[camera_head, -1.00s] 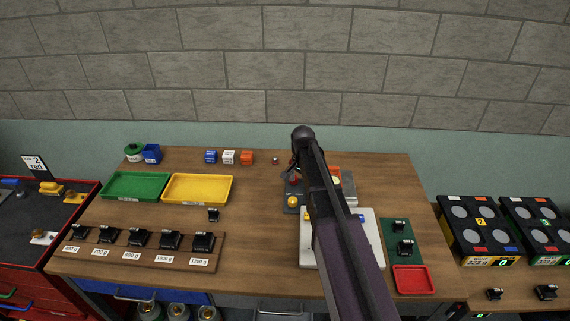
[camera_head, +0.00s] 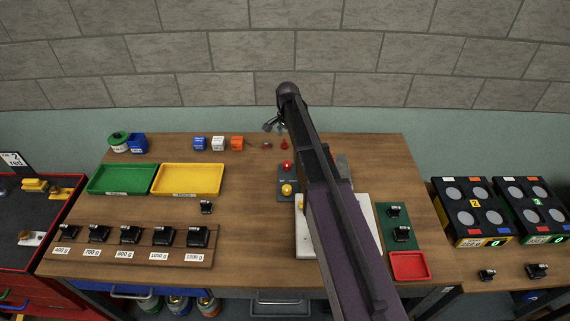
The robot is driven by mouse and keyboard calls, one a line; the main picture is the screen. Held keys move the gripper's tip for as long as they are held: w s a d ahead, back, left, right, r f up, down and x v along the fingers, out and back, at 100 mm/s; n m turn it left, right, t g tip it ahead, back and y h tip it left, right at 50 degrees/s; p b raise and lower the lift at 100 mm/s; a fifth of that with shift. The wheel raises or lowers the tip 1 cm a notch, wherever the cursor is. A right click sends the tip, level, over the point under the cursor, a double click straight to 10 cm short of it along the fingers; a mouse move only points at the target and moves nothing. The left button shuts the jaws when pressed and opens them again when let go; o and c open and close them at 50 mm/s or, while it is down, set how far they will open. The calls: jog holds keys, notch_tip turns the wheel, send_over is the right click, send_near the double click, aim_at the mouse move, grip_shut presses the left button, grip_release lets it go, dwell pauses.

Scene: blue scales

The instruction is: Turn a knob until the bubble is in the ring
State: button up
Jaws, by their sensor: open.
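My gripper (camera_head: 275,127) is open and empty, near the far edge of the table, partly hidden by my arm. Just beyond the grey box, a small red piece (camera_head: 284,144) shows below the gripper. The grey box carries a red round knob or button (camera_head: 287,166) and a yellow one (camera_head: 287,189). A white scale-like plate (camera_head: 308,245) lies nearer, mostly covered by my arm, with a small yellow part (camera_head: 301,206) at its far left corner. I cannot make out a bubble or ring, nor tell which part is the levelling knob.
Green (camera_head: 122,179) and yellow (camera_head: 187,179) trays stand left, with a rack of black weights (camera_head: 130,236) in front. Blue, white and orange cubes (camera_head: 218,143) line the back. A red tray (camera_head: 409,266) lies right. Bare wood (camera_head: 245,215) lies between.

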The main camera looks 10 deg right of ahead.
aim_at(287, 163)
jog(key=shift+f, duration=0.25)
notch_tip(287, 163, down, 13)
jog(key=b, duration=1.3)
jog(key=shift+f+b, duration=0.15)
jog(key=shift+b, duration=0.25)
jog(key=c, duration=1.1)
